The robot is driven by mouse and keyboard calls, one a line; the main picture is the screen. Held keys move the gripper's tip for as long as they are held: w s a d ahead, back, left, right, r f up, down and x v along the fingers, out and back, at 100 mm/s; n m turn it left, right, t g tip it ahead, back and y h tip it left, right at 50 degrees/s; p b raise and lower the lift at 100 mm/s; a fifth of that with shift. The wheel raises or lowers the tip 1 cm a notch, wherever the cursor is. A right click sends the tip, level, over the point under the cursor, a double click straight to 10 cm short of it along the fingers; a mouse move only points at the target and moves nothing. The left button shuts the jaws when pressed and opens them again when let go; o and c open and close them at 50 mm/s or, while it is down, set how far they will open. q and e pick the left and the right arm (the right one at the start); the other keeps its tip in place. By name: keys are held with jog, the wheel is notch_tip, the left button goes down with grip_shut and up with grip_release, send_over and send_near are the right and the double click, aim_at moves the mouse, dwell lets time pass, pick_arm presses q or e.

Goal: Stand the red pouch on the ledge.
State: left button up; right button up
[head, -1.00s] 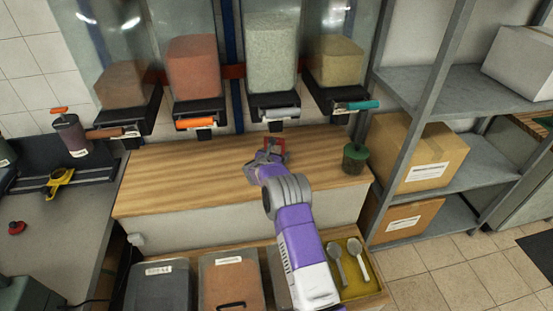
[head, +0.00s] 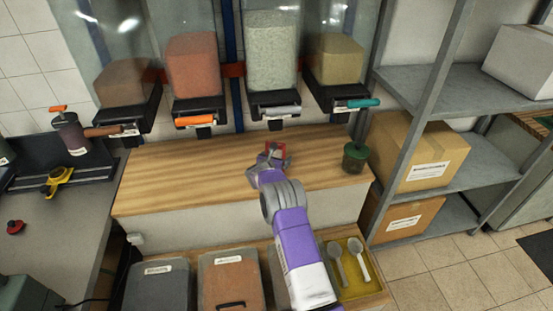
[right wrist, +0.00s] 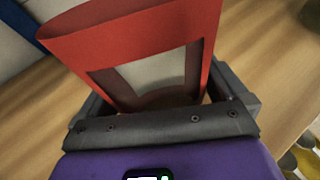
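The red pouch (head: 275,148) is upright on the wooden ledge (head: 190,170), right of its middle, below the dispensers. In the right wrist view the pouch (right wrist: 150,45) shows large, with an open top and a pale window in its front. My right gripper (head: 271,162) is at the near side of the pouch. In the right wrist view my gripper (right wrist: 160,105) has its fingers spread to either side of the pouch, with wood showing in a gap at the right. The pouch's base is partly hidden by the gripper. My left gripper is out of view.
Several dispensers with coloured handles, one orange (head: 195,121), hang above the ledge. A green jar (head: 355,157) stands at the ledge's right end. Lidded bins (head: 231,280) and a yellow tray of scoops (head: 357,290) lie below. The ledge's left half is clear.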

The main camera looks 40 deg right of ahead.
jog(key=shift+r, duration=0.1)
jog(key=shift+r+p, duration=0.15)
jog(key=shift+p, duration=0.15)
jog(key=v, duration=1.2)
